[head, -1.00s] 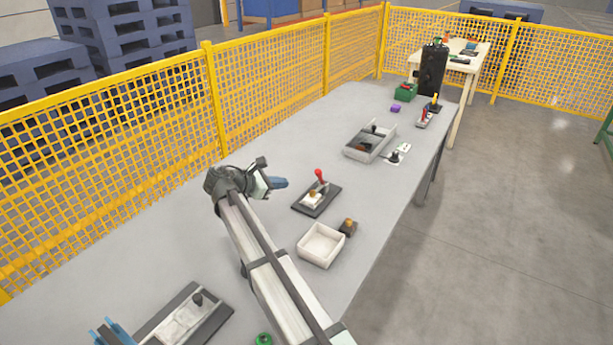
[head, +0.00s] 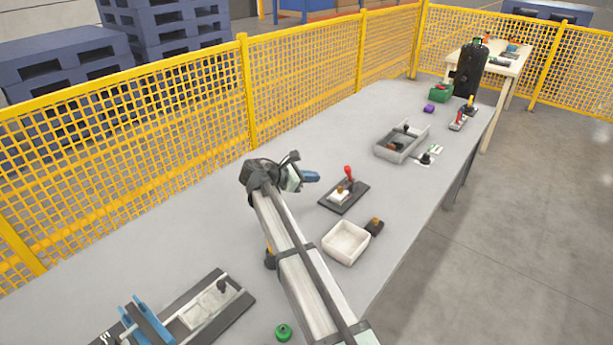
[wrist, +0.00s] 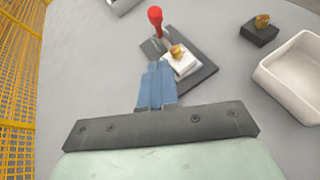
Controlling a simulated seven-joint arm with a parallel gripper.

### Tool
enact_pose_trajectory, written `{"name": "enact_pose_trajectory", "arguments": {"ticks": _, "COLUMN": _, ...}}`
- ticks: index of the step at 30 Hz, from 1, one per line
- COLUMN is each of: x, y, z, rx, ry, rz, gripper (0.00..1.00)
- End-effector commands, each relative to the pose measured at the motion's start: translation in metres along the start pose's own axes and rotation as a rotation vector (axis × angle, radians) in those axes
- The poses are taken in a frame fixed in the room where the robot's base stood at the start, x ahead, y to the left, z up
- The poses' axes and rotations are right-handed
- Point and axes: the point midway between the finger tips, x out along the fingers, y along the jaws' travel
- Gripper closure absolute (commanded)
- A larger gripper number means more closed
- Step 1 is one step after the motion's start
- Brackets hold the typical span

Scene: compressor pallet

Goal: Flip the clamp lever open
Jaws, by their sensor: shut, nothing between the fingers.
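The clamp stands on a dark base plate (head: 334,206) on the grey table. Its lever has a red knob (head: 348,171) and stands roughly upright; the knob also shows in the wrist view (wrist: 155,17). A white block with a brassy piece (head: 341,191) sits on the same plate, and it shows in the wrist view (wrist: 178,55). My gripper (head: 315,176) has blue fingers, shut and empty, to the left of the lever in the head view. In the wrist view the fingers (wrist: 158,72) point toward the clamp and cover part of its plate. I cannot tell whether they touch it.
A white open box (head: 346,243) and a small dark block with a brassy top (head: 374,227) stand in front of the clamp. A grey tray (head: 402,143) lies further back. Yellow mesh fence (head: 305,75) runs along the left. The table left of my gripper is clear.

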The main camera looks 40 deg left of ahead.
Motion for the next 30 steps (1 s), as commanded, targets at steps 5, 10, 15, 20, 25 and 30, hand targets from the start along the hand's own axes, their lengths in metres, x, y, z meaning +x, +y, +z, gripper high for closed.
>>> {"name": "enact_pose_trajectory", "arguments": {"ticks": 5, "x": 0.033, "y": 0.000, "z": 0.001, "rx": 0.001, "ry": 0.000, "rz": -0.002, "gripper": 1.00}}
{"name": "enact_pose_trajectory", "arguments": {"ticks": 10, "x": 0.061, "y": 0.000, "z": 0.000, "rx": 0.000, "ry": 0.000, "rz": -0.002, "gripper": 1.00}}
{"name": "enact_pose_trajectory", "arguments": {"ticks": 15, "x": 0.074, "y": 0.000, "z": 0.018, "rx": 0.001, "ry": 0.000, "rz": -0.001, "gripper": 1.00}}
{"name": "enact_pose_trajectory", "arguments": {"ticks": 20, "x": 0.082, "y": 0.000, "z": 0.026, "rx": 0.001, "ry": 0.000, "rz": 0.001, "gripper": 1.00}}
{"name": "enact_pose_trajectory", "arguments": {"ticks": 25, "x": 0.084, "y": 0.000, "z": 0.029, "rx": 0.001, "ry": 0.000, "rz": 0.001, "gripper": 1.00}}
{"name": "enact_pose_trajectory", "arguments": {"ticks": 30, "x": 0.085, "y": 0.000, "z": 0.029, "rx": 0.000, "ry": 0.000, "rz": 0.001, "gripper": 1.00}}
